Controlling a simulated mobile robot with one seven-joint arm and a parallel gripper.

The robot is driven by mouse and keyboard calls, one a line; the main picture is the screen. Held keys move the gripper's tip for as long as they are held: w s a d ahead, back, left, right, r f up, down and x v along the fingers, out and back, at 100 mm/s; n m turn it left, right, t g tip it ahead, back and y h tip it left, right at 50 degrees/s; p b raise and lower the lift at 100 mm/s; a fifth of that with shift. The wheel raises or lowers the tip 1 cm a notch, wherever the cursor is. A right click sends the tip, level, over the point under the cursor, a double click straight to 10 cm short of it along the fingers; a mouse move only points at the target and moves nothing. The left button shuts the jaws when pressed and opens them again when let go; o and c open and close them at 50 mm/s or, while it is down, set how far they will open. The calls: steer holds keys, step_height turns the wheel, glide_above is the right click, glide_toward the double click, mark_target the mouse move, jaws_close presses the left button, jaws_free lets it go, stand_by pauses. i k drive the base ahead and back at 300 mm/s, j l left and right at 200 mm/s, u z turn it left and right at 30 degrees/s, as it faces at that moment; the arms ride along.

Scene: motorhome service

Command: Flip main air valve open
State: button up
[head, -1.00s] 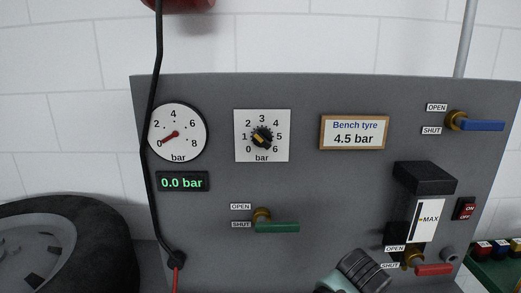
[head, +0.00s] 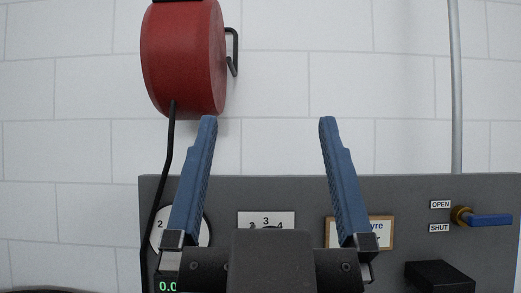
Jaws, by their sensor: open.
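The gripper hides much of the panel's gauge, dial and tyre sign.
A red hose reel (head: 185,60) is on the tiled wall at upper left, with a black hose (head: 163,175) hanging down. A grey pipe (head: 455,90) runs down the wall above the blue-lever valve. A black box (head: 440,277) juts out below it.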

mark_target(472, 220)
steer(key=i+l, duration=0.1)
steer(key=l, duration=0.85)
steer(key=i+l, duration=0.15)
steer(key=l, duration=0.35)
steer(key=z, duration=0.05)
